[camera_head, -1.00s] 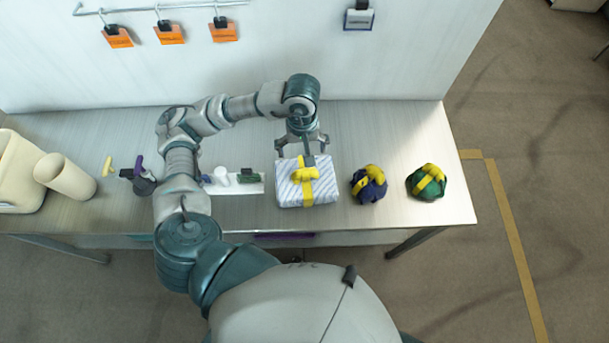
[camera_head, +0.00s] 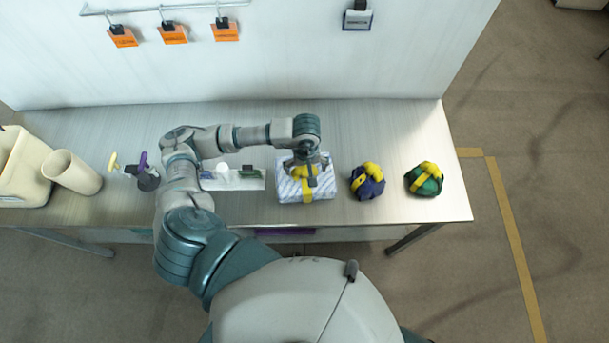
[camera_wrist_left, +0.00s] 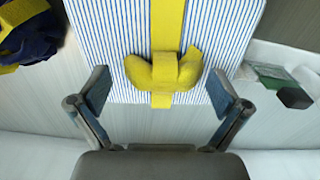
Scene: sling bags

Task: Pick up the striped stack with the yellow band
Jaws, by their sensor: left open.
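The striped stack (camera_head: 322,190), white with blue stripes, lies on the table with a yellow band around it and a yellow knot on top. In the left wrist view the striped stack (camera_wrist_left: 112,38) fills the top middle, with its yellow knot (camera_wrist_left: 163,71) between and beyond the fingertips. My left gripper (camera_head: 306,175) is over the stack in the head view, covering part of the knot. In the wrist view my left gripper (camera_wrist_left: 160,92) is open, its fingers spread to either side of the knot, holding nothing. My right gripper is not in view.
A navy bundle (camera_head: 362,188) and a green bundle (camera_head: 435,184), both with yellow bands, sit to the right. A white tray (camera_head: 258,185) with small items is close on the left.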

